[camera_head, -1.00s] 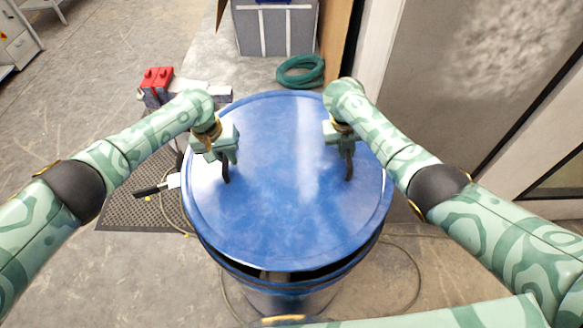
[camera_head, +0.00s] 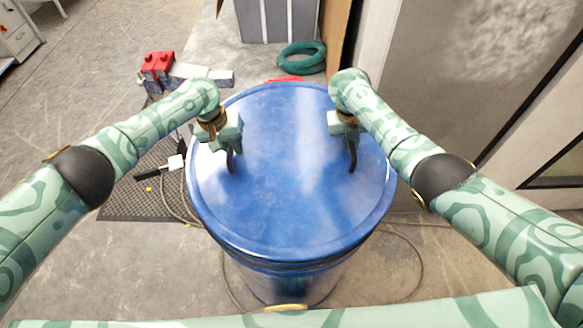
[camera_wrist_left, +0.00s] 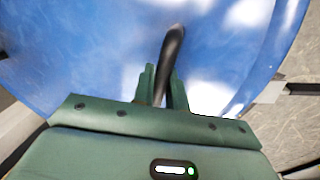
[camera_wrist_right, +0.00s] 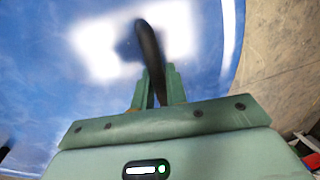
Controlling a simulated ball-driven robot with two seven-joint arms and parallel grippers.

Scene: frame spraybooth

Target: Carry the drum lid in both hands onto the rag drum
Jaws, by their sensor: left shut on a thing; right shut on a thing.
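The blue round drum lid (camera_head: 285,190) lies over the top of the blue rag drum (camera_head: 290,285) and hides its opening. My left gripper (camera_head: 231,160) is shut on the lid's left black handle; that handle also shows between the fingers in the left wrist view (camera_wrist_left: 173,48). My right gripper (camera_head: 351,158) is shut on the right black handle, which also shows in the right wrist view (camera_wrist_right: 148,42). The far side of the drum is hidden under the lid.
A coiled green hose (camera_head: 302,57) lies behind the drum near a grey bin (camera_head: 277,20). A red object (camera_head: 157,63) stands at the back left. A dark perforated mat (camera_head: 140,205) and a loose cable (camera_head: 420,265) lie on the floor. A wall panel (camera_head: 470,80) stands at right.

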